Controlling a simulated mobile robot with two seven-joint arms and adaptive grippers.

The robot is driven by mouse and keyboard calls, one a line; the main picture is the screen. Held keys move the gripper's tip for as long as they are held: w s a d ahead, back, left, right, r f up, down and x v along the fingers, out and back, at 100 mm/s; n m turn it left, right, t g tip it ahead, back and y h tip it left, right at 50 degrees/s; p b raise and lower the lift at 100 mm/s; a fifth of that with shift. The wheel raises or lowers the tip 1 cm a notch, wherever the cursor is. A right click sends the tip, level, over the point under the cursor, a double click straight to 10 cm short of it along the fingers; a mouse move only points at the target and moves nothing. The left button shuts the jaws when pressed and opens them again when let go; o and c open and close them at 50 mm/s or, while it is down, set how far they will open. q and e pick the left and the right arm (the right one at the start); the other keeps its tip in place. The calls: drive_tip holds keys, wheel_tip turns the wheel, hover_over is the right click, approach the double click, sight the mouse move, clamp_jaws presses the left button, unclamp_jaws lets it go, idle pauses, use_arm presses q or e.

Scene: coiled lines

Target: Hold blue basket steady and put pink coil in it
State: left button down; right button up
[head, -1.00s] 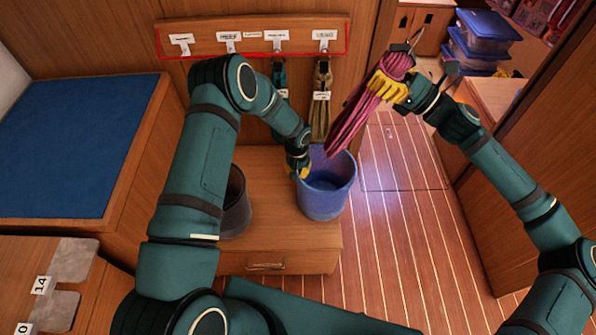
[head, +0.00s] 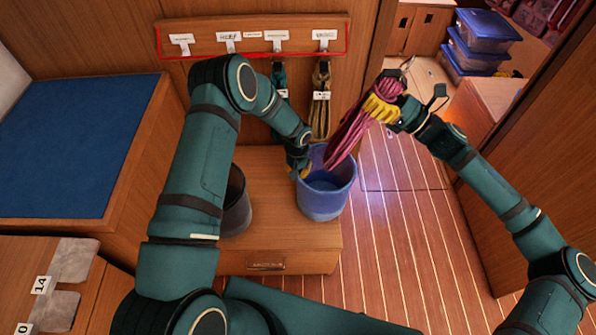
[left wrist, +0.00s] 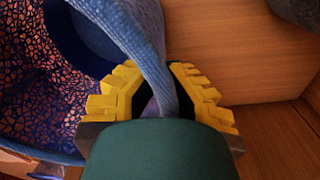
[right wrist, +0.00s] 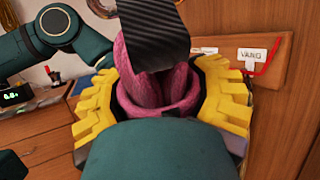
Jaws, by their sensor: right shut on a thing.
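The blue basket (head: 327,197) stands upright at the right end of a low wooden bench. My left gripper (head: 303,170) is at its left rim; in the left wrist view the yellow fingers (left wrist: 158,95) lie on both sides of the basket wall (left wrist: 135,35), with the contact partly hidden.
A dark bucket (head: 237,205) stands left of the blue basket on the bench (head: 275,235). A teal coil (head: 279,80) and a tan coil (head: 321,95) hang from the labelled rack (head: 255,36). Blue-lidded boxes (head: 480,40) stand at the back right. The floor at right is clear.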

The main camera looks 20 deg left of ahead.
sight(370, 116)
use_arm(q)
drive_tip(key=shift+s+f, duration=0.1)
use_arm(e)
drive_tip(key=shift+f, duration=3.6)
drive_tip(key=o, duration=1.5)
drive_tip(key=shift+c, duration=0.2)
drive_tip(key=shift+f, duration=0.1)
drive_tip(key=v, duration=1.2)
use_arm(q)
drive_tip(key=c, duration=1.1)
unclamp_jaws()
drive_tip(key=shift+a, duration=0.1)
drive_tip(key=shift+o, duration=0.2)
